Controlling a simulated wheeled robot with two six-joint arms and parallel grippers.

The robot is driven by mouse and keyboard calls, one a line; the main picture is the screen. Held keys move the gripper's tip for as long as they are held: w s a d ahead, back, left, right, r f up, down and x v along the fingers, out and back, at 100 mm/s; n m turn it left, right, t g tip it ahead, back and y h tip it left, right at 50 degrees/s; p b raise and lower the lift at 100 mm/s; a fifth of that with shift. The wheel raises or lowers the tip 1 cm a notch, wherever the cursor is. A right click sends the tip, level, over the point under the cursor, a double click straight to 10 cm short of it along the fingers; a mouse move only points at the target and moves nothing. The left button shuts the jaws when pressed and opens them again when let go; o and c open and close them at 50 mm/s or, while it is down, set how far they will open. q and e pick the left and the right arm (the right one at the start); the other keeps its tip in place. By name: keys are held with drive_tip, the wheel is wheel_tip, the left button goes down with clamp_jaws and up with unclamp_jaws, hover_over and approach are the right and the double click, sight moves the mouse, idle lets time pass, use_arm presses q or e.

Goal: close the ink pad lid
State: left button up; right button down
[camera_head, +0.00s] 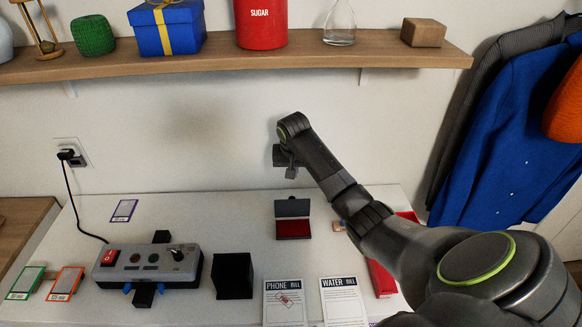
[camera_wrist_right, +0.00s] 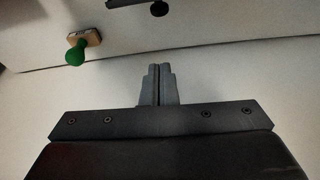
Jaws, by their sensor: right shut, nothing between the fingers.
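The ink pad (camera_head: 293,230) is a small dark case with a red pad, on the white table in the head view. Its dark lid (camera_head: 292,207) stands open, raised at the far side of the red pad. My right gripper (camera_head: 291,172) is in the air, above and behind the lid in the picture, apart from it. In the wrist view its fingers (camera_wrist_right: 157,72) are shut together with nothing between them. A dark edge with a round knob shows at the top of that view; I cannot tell what it is. My left gripper is not in view.
A green-handled stamp (camera_wrist_right: 80,45) lies near; my right arm partly hides that area in the head view. A switch box (camera_head: 150,265), black holder (camera_head: 234,275), phone bill (camera_head: 284,308) and water bill (camera_head: 342,305) lie in front. A wooden shelf (camera_head: 300,57) spans above.

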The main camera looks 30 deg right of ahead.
sight(292, 206)
drive_tip(key=x, duration=0.6)
drive_tip(key=shift+w, duration=0.2)
drive_tip(key=shift+s+a+p, duration=0.75)
drive_tip(key=shift+s+p, duration=0.3)
drive_tip(key=shift+p, duration=0.1)
drive_tip(key=shift+s+a+p, duration=0.3)
drive_tip(key=shift+s+a, duration=0.05)
drive_tip(key=shift+s, duration=0.2)
drive_tip(key=shift+f, duration=0.15)
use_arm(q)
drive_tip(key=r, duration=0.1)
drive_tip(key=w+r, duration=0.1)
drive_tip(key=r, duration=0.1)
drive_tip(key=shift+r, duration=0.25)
use_arm(e)
drive_tip(key=shift+s+a, duration=0.1)
drive_tip(key=shift+s, duration=0.05)
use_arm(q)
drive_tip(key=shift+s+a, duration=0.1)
use_arm(e)
drive_tip(key=shift+s, duration=0.1)
